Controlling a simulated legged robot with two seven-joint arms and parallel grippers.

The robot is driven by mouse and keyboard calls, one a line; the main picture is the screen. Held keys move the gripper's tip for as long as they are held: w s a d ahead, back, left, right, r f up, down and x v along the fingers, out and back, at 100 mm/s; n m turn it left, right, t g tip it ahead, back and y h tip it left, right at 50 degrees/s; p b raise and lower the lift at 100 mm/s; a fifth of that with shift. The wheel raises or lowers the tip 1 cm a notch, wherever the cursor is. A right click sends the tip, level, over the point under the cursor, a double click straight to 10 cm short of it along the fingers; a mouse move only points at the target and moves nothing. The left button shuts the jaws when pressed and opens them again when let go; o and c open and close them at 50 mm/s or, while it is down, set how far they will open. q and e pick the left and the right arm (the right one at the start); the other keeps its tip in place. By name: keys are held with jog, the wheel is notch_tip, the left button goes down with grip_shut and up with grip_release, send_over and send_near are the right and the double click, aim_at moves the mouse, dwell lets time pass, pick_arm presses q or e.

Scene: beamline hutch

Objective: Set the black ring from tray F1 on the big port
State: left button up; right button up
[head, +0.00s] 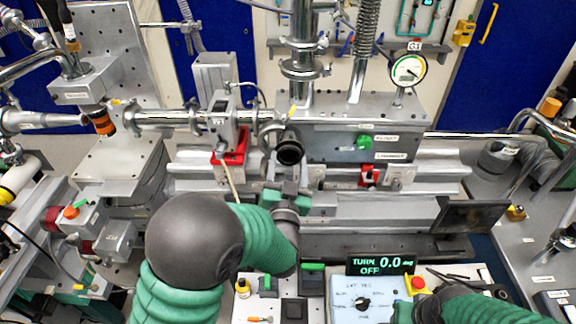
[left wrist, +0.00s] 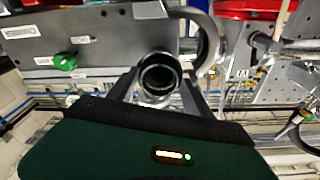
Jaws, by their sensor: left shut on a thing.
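A black ring (head: 290,152) shows in the head view as a short dark cylinder in front of the grey chamber. My left gripper (head: 287,176) is just below it, with its fingers around it. In the left wrist view the black ring (left wrist: 160,73) sits between the two grey fingers of the left gripper (left wrist: 158,92), which is shut on it. The ring's open end faces the wrist camera. The big port is hidden or cannot be made out behind the ring, so I cannot tell whether they touch. No tray label F1 is readable.
The grey chamber (head: 350,140) has a green knob (head: 365,142) and a dial gauge (head: 408,69). A curved grey pipe (left wrist: 207,40) is close beside the ring. A controller box (head: 365,300) and a display (head: 381,265) stand at the front. My right arm is at the lower right.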

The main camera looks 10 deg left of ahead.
pick_arm(q)
jog(key=shift+w, duration=0.2)
jog(key=o, duration=1.4)
jog(key=shift+c, duration=0.2)
jog(key=shift+o, duration=0.2)
